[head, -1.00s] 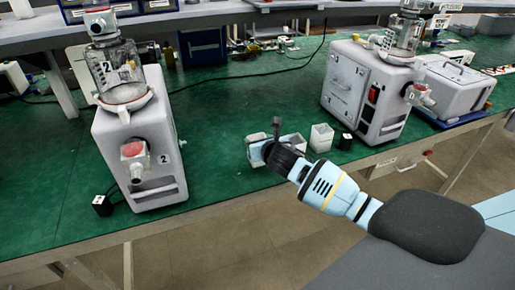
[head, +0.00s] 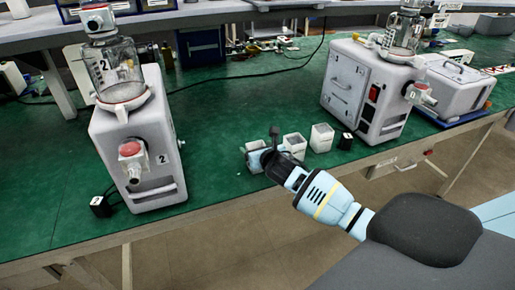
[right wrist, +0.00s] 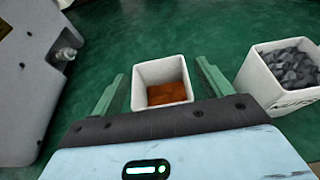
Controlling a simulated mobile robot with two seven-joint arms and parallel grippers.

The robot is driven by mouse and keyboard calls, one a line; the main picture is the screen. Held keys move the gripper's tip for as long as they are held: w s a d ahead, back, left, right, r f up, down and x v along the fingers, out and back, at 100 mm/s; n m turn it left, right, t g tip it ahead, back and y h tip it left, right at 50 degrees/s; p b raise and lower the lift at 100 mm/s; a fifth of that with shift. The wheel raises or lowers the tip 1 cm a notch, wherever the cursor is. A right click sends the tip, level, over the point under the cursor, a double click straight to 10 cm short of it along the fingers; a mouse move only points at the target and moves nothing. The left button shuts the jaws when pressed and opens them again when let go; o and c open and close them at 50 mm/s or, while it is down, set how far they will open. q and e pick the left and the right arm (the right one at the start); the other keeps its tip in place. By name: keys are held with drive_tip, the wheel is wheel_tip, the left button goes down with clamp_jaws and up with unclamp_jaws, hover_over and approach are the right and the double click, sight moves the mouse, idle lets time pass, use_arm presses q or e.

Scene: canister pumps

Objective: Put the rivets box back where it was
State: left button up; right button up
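A small open white box (head: 253,158) stands on the green bench top, leftmost of three boxes. In the right wrist view this box (right wrist: 162,72) holds orange-brown contents; I see no label on it. My right gripper (head: 267,150) is at this box and partly hides it. In the right wrist view the gripper (right wrist: 160,82) is open, with one finger on each side of the box and gaps between. A second white box (head: 294,143) is just to the right; it holds grey pieces in the right wrist view (right wrist: 272,85). My left gripper is not in view.
A third white box (head: 321,138) and a small black block (head: 345,141) stand farther right. Canister pump 2 (head: 135,150) is at the left, another pump (head: 365,90) at the right.

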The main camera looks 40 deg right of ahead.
drive_tip(key=shift+r, duration=0.2)
drive_tip(key=shift+s+a+r, duration=0.1)
drive_tip(key=shift+s+r, duration=0.05)
drive_tip(key=shift+s, duration=0.2)
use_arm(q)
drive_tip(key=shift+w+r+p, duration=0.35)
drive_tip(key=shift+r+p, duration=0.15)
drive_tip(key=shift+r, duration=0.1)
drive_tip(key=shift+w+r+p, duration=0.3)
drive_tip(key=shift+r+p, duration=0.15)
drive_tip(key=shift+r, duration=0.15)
use_arm(e)
drive_tip(key=v, duration=1.1)
